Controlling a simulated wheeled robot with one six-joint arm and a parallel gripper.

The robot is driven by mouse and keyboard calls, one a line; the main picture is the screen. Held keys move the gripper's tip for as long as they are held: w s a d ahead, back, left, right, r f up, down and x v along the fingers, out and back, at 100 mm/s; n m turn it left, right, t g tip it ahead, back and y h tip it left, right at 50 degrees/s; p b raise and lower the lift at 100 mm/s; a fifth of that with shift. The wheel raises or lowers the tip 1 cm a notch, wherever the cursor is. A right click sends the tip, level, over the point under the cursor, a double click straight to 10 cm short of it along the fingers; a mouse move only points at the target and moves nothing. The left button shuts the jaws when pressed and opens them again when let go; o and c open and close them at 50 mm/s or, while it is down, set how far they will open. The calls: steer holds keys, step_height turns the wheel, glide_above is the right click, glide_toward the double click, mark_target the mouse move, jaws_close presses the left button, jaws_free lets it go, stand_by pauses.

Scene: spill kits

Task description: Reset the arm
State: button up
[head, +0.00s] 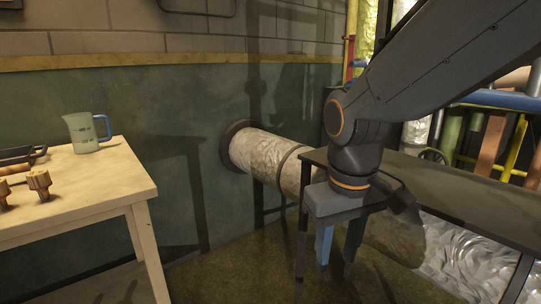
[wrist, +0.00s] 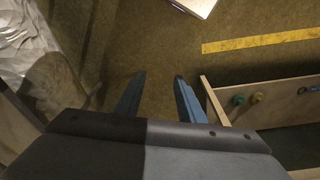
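My gripper (head: 338,248) hangs fingers-down at the end of my arm, right of centre in the head view. Its two blue-grey fingers are apart with nothing between them. In the wrist view the fingers of my gripper (wrist: 156,90) are also spread, with bare brown floor between and beyond them. My arm comes in from the upper right of the head view, bent down at the wrist.
A pale table (head: 95,192) at left bears a measuring jug (head: 86,134) and brass fittings (head: 39,184). A foil-wrapped pipe (head: 264,155) runs from the wall behind my gripper. A wooden-edged unit (wrist: 213,104) with coloured knobs lies right of the fingers in the wrist view.

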steer(key=s+f+m+g+p, duration=0.1)
steer(key=s+f, duration=0.2)
steer(key=s, duration=0.3)
steer(key=d+r+m+p, duration=0.2)
steer(key=d+r+p, duration=0.5)
steer(key=p, duration=0.8)
steer(key=shift+s+d+r+m+p, duration=0.15)
steer(key=shift+d+r+m+p, duration=0.15)
steer(key=shift+r+m+p, duration=0.15)
